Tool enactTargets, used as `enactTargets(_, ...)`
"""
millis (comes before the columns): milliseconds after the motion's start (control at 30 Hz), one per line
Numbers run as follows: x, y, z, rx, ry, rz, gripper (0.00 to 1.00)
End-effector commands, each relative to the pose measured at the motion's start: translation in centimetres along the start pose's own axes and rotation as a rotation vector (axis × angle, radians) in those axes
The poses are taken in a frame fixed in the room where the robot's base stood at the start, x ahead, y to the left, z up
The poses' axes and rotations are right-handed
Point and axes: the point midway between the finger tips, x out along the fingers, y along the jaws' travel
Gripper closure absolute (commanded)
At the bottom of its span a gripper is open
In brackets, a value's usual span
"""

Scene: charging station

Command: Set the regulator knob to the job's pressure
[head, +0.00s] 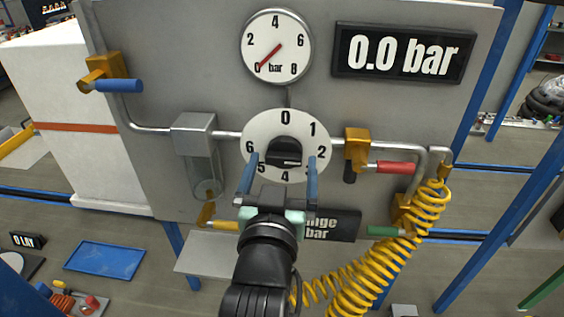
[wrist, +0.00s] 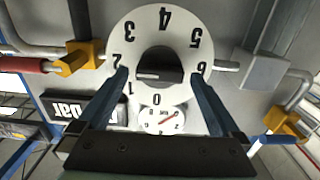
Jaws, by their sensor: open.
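The black regulator knob (head: 285,150) sits at the centre of a white dial (head: 255,128) numbered 0 to 6. A pale line on the knob lies roughly level, toward the right in the head view; its exact reading is unclear. The knob also shows in the wrist view (wrist: 158,66). My gripper (head: 282,160) is open in front of the dial, one blue finger on each side of the knob, apparently not touching it. The round gauge (head: 276,46) needle points at 0. The display (head: 403,53) reads 0.0 bar. A dark sign (head: 335,225) is partly hidden by my gripper; "bar" shows.
Pipes cross the panel (head: 180,70). A blue-handled valve (head: 118,86) is at upper left, a red-handled valve (head: 392,167) right of the dial. Yellow (head: 222,225) and green (head: 385,231) handles are below. A coiled yellow hose (head: 372,270) hangs at lower right.

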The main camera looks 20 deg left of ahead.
Motion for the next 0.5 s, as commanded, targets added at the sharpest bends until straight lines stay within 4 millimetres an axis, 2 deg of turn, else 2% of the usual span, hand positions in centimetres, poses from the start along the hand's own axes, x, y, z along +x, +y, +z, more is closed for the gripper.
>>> enactTargets(233,0.07,0.0,0.02,0.0,0.001,0.0,0.0)
enactTargets(267,0.07,0.0,0.02,0.0,0.0,0.0,0.04)
enactTargets(500,0.05,0.0,0.02,0.0,0.0,0.0,0.47)
